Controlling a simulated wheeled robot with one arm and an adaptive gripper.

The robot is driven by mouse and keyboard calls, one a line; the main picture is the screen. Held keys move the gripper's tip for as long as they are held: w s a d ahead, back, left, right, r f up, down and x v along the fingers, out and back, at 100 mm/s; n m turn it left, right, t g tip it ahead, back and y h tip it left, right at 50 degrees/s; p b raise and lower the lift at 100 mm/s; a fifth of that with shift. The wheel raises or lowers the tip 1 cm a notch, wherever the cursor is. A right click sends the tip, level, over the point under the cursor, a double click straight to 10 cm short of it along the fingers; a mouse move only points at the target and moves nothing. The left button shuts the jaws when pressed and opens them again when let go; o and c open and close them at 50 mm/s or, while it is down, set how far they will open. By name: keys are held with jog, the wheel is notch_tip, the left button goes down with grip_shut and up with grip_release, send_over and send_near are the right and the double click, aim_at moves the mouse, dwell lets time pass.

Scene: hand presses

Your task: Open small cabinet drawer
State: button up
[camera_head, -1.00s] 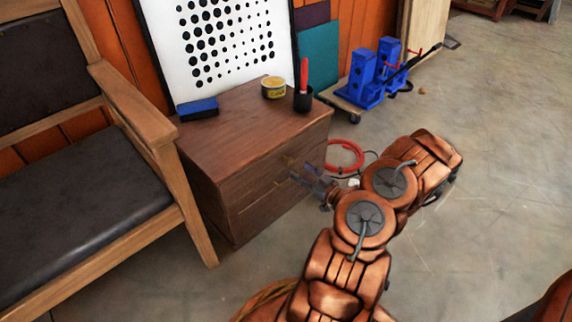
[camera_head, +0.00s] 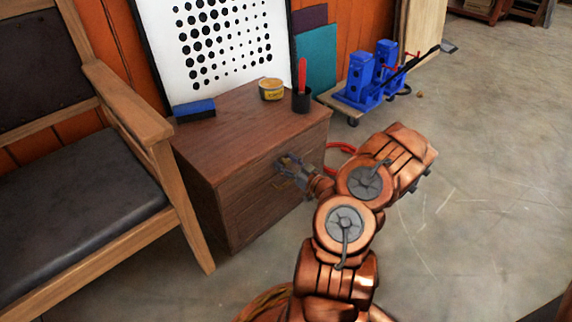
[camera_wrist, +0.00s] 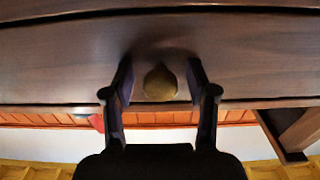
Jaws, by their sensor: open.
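The small cabinet (camera_head: 235,185) is a brown wooden box with drawer fronts facing my arm. My gripper (camera_head: 285,163) is at the upper part of its front, with its fingers close to the drawer face. In the wrist view, the drawer front (camera_wrist: 60,60) fills the upper part. A brass handle (camera_wrist: 160,84) on it lies between my two open fingers, with a gap on each side. The fingertips look near or against the drawer face; contact cannot be told. In the head view, my gripper hides the upper handle. The drawer looks closed.
A tin (camera_head: 271,89), a black cup (camera_head: 301,100) with a red item and a blue block (camera_head: 194,111) are on the cabinet top. A wooden chair (camera_head: 80,180) stands left. A red coil (camera_head: 341,150) lies right of the cabinet. Open floor (camera_head: 470,190) is on the right.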

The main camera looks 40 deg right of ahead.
grip_shut()
dwell(0.4)
